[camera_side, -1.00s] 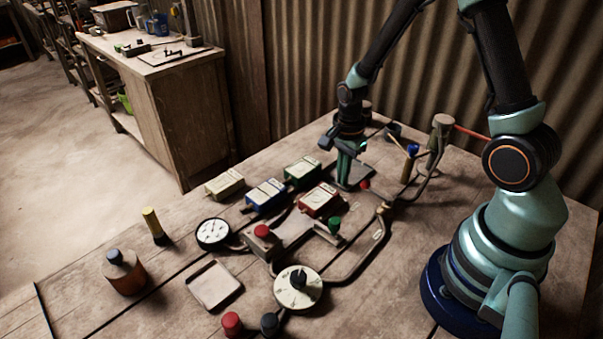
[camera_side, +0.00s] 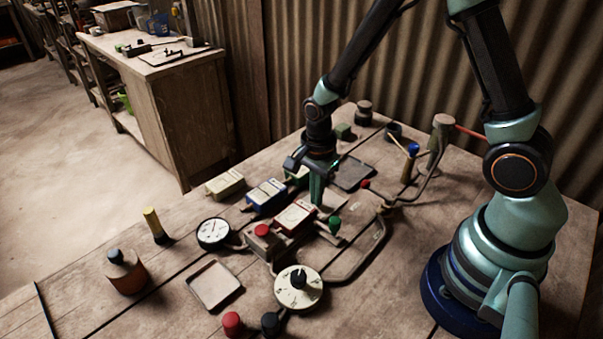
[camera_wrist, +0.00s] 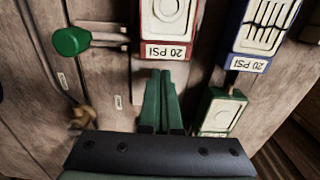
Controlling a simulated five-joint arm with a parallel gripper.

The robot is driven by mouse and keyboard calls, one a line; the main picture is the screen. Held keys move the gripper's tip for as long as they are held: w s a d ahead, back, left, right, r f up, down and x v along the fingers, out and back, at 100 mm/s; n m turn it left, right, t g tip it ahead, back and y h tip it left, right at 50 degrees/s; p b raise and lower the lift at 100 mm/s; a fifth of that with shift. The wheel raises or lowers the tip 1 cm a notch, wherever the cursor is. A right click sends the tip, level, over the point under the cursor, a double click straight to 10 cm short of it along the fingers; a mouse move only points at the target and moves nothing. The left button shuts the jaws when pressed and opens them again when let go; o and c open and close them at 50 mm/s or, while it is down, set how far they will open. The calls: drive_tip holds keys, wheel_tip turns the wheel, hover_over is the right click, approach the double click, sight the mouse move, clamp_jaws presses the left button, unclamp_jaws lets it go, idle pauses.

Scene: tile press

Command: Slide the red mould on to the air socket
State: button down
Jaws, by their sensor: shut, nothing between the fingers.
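The red mould (camera_side: 294,216), a red-sided block with a pale top, lies on the bench beside the green-knobbed valve. Its front end is close to the red-knobbed block (camera_side: 263,243), which appears to be the air socket; I cannot tell whether they touch. In the wrist view the red mould (camera_wrist: 170,30) shows its 20 PSI label facing my fingers. My gripper (camera_side: 317,200) is shut and empty, low behind the mould's rear end. In the wrist view its fingertips (camera_wrist: 165,73) point at that end, touching or just short of it.
The blue mould (camera_side: 266,195) and cream mould (camera_side: 224,184) stand left; the green mould (camera_wrist: 222,111) is close beside my fingers. The green knob (camera_side: 335,224) is on the other side. A gauge (camera_side: 213,232), dial (camera_side: 298,288) and empty tray (camera_side: 214,286) lie in front.

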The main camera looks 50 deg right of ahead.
drive_tip(key=a, duration=0.4)
drive_tip(key=shift+w, duration=0.1)
drive_tip(key=d, duration=0.4)
drive_tip(key=shift+d, duration=0.2)
wheel_tip(320, 180, up, 10)
wheel_tip(320, 180, up, 14)
drive_tip(key=n+t, duration=0.6)
drive_tip(key=n, duration=1.2)
hover_over(303, 207)
drive_tip(key=s+d, duration=0.7)
drive_tip(key=shift+w+a, duration=0.15)
drive_tip(key=shift+w, duration=0.05)
